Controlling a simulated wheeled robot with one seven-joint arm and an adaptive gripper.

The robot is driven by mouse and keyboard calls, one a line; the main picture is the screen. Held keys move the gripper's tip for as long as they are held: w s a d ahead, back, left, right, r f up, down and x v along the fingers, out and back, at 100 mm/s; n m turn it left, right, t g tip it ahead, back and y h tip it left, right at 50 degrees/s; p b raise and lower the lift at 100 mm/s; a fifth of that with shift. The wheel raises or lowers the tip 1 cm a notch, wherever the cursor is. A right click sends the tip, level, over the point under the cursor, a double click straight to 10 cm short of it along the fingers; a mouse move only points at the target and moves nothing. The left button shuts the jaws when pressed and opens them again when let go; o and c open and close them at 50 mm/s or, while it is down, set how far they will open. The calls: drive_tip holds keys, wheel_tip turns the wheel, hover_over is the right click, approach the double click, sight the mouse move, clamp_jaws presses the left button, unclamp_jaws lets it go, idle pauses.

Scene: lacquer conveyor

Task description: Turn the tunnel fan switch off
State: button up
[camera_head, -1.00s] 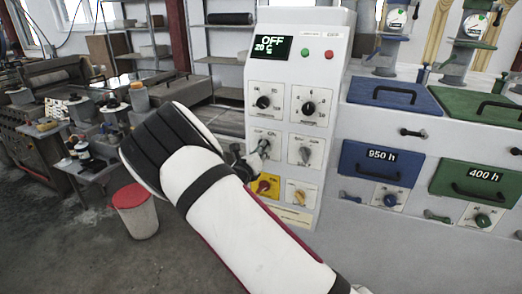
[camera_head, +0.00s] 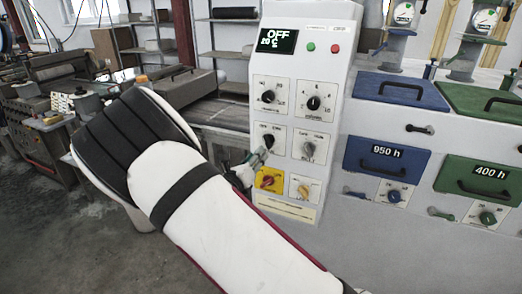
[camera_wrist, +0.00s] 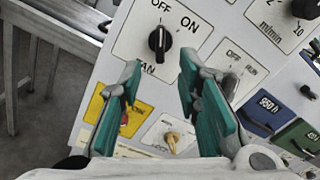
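The tunnel fan switch (camera_wrist: 159,40) is a black knob on a white plate marked OFF, ON and FAN, near the top of the wrist view. In the head view the switch (camera_head: 268,141) is on the left of the grey control panel, partly behind my gripper. My gripper (camera_wrist: 160,64) is open, with its two teal fingers pointing toward the switch. The fingertips lie either side of and just below the knob in the picture. Nothing is between them, and contact with the knob cannot be told. The knob's pointer direction is hard to read.
Blue (camera_head: 385,160) and green (camera_head: 478,182) drawers are at right.

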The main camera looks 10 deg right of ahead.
drive_tip(key=shift+v, duration=1.55)
drive_tip(key=s+d+r+m+g+y, duration=0.1)
drive_tip(key=s+d+r+m+g, duration=0.45)
drive_tip(key=s+d+m, duration=0.35)
drive_tip(key=s+d+r+m+g, duration=0.4)
drive_tip(key=s+d+m+g, duration=0.3)
drive_tip(key=s+m, duration=0.35)
drive_tip(key=s+a+r+m+t+y, duration=0.1)
drive_tip(key=s+a+r+m+y, duration=0.3)
drive_tip(key=s+m, duration=0.3)
drive_tip(key=s+a+r+m+t+y, duration=0.2)
drive_tip(key=s+a+r+m+y, duration=0.2)
drive_tip(key=s+m, duration=0.4)
drive_tip(key=s+a+y, duration=0.1)
drive_tip(key=s, duration=0.2)
drive_tip(key=shift+s+r+y, duration=0.2)
drive_tip(key=shift+y, duration=0.1)
drive_tip(key=shift+m+t, duration=0.25)
